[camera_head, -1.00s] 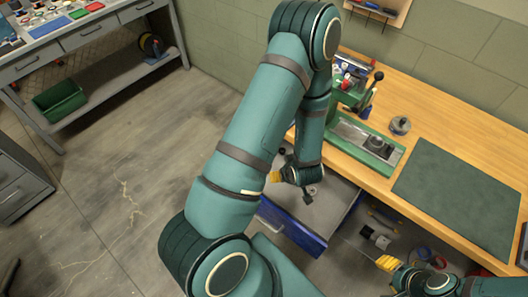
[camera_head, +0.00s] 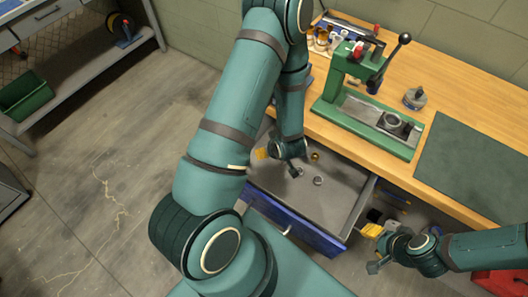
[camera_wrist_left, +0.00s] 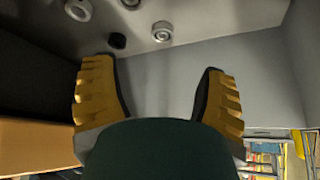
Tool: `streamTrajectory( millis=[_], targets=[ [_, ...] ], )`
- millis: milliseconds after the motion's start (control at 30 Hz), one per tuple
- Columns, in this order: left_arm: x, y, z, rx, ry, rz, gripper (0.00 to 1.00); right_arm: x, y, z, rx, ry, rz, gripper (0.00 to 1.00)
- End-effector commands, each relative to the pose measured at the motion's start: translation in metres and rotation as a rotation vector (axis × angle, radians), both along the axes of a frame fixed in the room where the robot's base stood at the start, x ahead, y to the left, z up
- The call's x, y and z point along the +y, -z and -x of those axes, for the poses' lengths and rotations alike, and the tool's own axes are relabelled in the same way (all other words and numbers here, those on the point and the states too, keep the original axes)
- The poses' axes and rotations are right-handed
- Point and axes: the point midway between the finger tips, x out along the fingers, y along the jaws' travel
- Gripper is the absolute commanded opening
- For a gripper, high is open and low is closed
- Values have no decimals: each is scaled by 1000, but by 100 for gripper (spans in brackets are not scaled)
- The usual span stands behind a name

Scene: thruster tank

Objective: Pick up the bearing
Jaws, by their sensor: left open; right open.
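The open blue drawer (camera_head: 290,218) under the bench holds small round parts. A grey metal ring that looks like the bearing (camera_head: 318,181) lies on its floor; a similar ring shows in the left wrist view (camera_wrist_left: 162,31), ahead of the fingers. My left gripper (camera_head: 280,165) is over the drawer, open and empty, its yellow fingers spread in the left wrist view (camera_wrist_left: 160,72). My right gripper (camera_head: 374,250) is open and empty in front of the bench, right of the drawer.
A brass-coloured part (camera_head: 315,157) lies in the drawer. A dark part (camera_wrist_left: 117,41) and another pale ring (camera_wrist_left: 78,9) lie near the left fingers. A green press (camera_head: 365,110) and dark mat (camera_head: 470,165) occupy the wooden bench (camera_head: 420,65).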

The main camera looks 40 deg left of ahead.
Motion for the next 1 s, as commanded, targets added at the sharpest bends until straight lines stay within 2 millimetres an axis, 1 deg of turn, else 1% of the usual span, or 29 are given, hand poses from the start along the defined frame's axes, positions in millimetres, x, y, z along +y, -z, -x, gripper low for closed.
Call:
streamTrajectory(
  millis=[33,100,200,300,567,700,800,900,1000],
  targets=[
    [5,12,-1,3,-4,0,73,0,4,1,2,-2,0,47],
    [12,23,-5,1,-4,-1,73,1,6,2,4,-4,-1,47],
    [20,39,-9,1,-3,0,73,1,10,3,7,-6,-2,47],
    [25,50,-12,0,-2,0,73,1,12,4,9,-8,-3,47],
    [34,64,-16,0,-1,0,73,1,15,5,11,-10,-3,47],
    [47,81,-18,1,-4,1,73,1,20,6,14,-12,-3,47],
    [53,93,-21,1,-3,1,73,1,22,7,16,-13,-5,47],
    [56,99,-24,0,0,1,73,2,23,8,18,-15,-5,47],
    [57,101,-24,1,1,1,73,2,23,8,18,-15,-5,47]
  ],
)
